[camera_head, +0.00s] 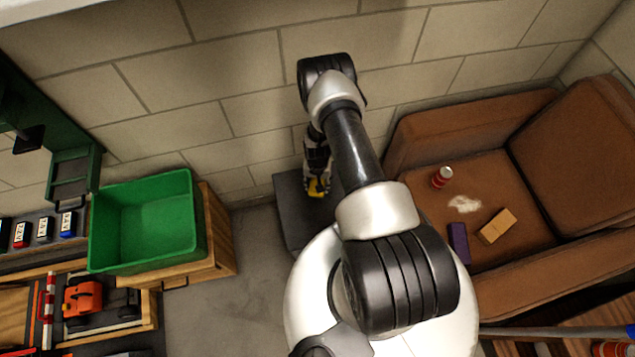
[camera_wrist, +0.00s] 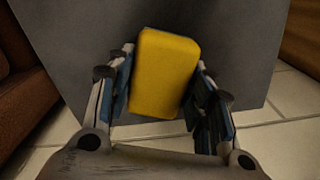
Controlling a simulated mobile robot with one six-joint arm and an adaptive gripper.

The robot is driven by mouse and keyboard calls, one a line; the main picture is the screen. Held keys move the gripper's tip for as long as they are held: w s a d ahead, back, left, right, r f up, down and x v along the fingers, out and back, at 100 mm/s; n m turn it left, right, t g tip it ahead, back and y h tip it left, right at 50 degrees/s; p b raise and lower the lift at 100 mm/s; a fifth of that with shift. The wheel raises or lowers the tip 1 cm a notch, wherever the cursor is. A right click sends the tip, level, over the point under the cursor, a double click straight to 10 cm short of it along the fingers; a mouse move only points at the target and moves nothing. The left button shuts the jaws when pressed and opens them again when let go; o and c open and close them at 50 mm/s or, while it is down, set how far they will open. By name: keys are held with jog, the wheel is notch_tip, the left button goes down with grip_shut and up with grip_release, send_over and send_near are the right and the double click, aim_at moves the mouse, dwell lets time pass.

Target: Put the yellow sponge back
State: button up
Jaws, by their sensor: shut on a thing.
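The yellow sponge (camera_wrist: 165,75) is between the fingers of my gripper (camera_wrist: 163,95) in the wrist view, with a finger against each side. In the head view my gripper (camera_head: 317,180) points down beside the couch, and a small part of the sponge (camera_head: 318,188) shows at its tip. Under it is a dark grey flat surface (camera_head: 294,215), which also shows in the wrist view (camera_wrist: 235,40). I cannot tell whether the sponge touches that surface. My arm hides part of the surface in the head view.
A brown couch (camera_head: 420,130) at right holds a red can (camera_head: 442,177), a tan block (camera_head: 497,226), a purple block (camera_head: 458,243) and a whitish patch (camera_head: 464,204). A green bin (camera_head: 150,222) stands on a wooden box (camera_head: 217,240) at left. Bare floor (camera_head: 235,300) lies between.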

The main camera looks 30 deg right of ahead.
jog(key=shift+f, duration=0.55)
jog(key=o, duration=1)
notch_tip(320, 180, up, 12)
dwell(0.3)
